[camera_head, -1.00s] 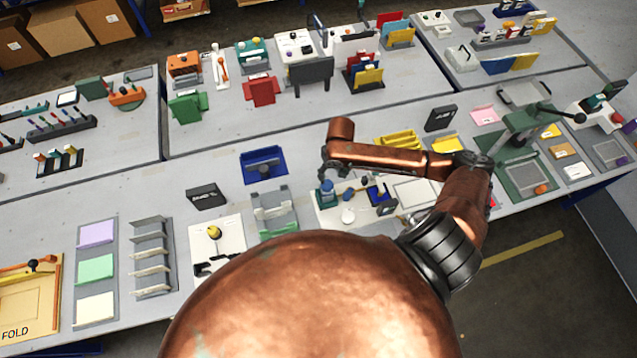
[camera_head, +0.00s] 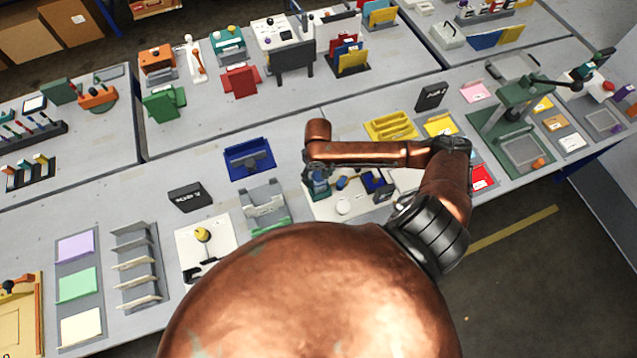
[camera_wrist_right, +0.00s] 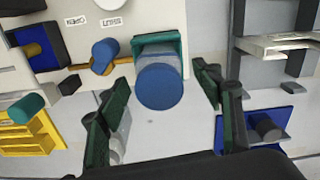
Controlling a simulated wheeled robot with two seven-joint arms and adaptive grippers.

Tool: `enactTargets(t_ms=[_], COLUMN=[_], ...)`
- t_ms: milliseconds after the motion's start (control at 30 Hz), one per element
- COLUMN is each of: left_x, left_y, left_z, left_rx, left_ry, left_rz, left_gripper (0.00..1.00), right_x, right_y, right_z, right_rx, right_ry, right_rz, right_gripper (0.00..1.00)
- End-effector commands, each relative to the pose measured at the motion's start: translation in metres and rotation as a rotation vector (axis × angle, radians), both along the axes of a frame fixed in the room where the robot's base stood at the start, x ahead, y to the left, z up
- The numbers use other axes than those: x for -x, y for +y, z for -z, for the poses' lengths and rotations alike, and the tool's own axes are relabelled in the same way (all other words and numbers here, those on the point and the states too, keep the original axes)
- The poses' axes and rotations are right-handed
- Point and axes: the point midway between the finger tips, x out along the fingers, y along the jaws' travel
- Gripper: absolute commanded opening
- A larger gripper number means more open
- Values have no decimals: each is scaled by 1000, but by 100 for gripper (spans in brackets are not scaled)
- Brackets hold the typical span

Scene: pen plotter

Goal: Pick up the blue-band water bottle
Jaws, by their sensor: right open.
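A short grey cylinder with a blue round top (camera_wrist_right: 160,86), which looks like the blue-band bottle, stands in a teal holder (camera_wrist_right: 171,47) in the right wrist view. My right gripper (camera_wrist_right: 163,80) is open, its dark green fingers on either side of the blue top with gaps visible; I cannot tell how far above it they are. In the head view the teal holder (camera_head: 318,187) shows just below my copper right wrist, which hides much of that gripper. The band itself is not clearly visible. My left gripper is not in view.
A yellow tray (camera_wrist_right: 25,135) and a blue tray (camera_wrist_right: 255,135) flank the gripper. Bare grey table (camera_wrist_right: 165,135) lies between them.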

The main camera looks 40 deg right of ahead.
Motion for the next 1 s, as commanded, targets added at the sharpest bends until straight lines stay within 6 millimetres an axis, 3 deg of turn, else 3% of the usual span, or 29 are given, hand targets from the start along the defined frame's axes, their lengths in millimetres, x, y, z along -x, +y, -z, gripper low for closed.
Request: enactTargets(t_ms=[300, 600, 1000], left_x=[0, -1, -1], left_y=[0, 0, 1], left_z=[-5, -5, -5], left_rx=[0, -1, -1], left_ry=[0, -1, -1], left_rz=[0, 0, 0], left_gripper=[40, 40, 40], right_x=[3, 3, 3], right_y=[0, 0, 0], right_z=[43, 46, 46], right_rx=[1, 1, 1], right_ry=[1, -1, 0], right_rz=[0, -1, -1], right_gripper=[60, 59, 32])
